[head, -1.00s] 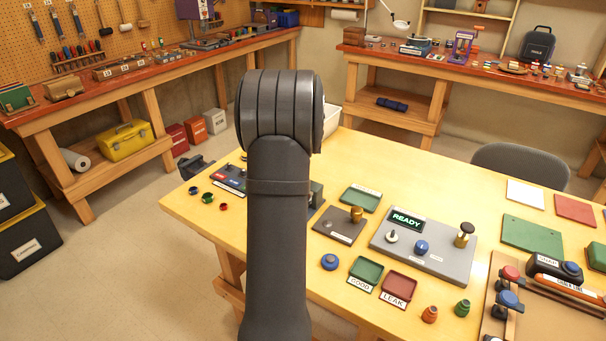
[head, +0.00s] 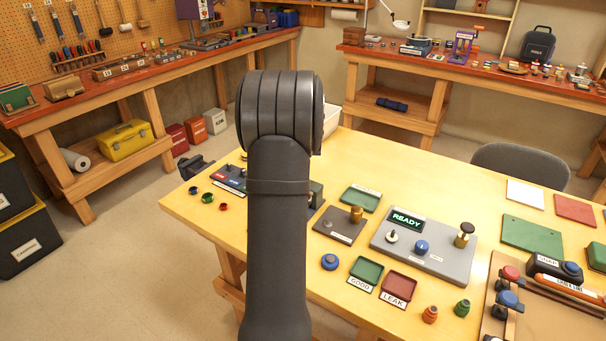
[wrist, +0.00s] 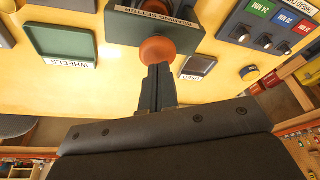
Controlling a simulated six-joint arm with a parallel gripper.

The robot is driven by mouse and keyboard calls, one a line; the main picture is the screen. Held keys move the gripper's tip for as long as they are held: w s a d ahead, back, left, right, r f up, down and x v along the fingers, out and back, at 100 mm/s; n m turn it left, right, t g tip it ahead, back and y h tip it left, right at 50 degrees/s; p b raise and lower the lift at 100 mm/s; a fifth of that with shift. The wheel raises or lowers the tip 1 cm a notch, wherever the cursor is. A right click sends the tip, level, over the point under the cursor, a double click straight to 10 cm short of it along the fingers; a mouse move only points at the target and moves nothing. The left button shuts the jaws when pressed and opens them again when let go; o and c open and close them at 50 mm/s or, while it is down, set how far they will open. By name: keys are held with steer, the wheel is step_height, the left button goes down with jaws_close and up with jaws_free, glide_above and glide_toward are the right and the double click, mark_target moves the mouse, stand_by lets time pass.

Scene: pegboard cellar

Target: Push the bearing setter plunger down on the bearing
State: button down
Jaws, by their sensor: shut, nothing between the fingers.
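In the wrist view the bearing setter (wrist: 185,27) is a dark block with a white label reading "BEARING SETTER", upside down in this picture. Its plunger has a round orange-brown knob (wrist: 157,47). My gripper (wrist: 158,70) is shut and empty, and its fingertips overlap the near edge of the knob in the picture. I cannot tell whether they touch it or hover over it. The bearing is not visible; the knob and the block may hide it. In the head view my arm covers the gripper and most of that part of the table.
A green tray labelled "WHEELS" (wrist: 62,42) lies left of the setter in the wrist view. In the head view a tester reading "READY" (head: 440,258) stands right of my arm.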

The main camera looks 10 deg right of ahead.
steer(key=shift+f, duration=1.15)
steer(key=shift+r, duration=0.1)
steer(key=shift+r, duration=2.9)
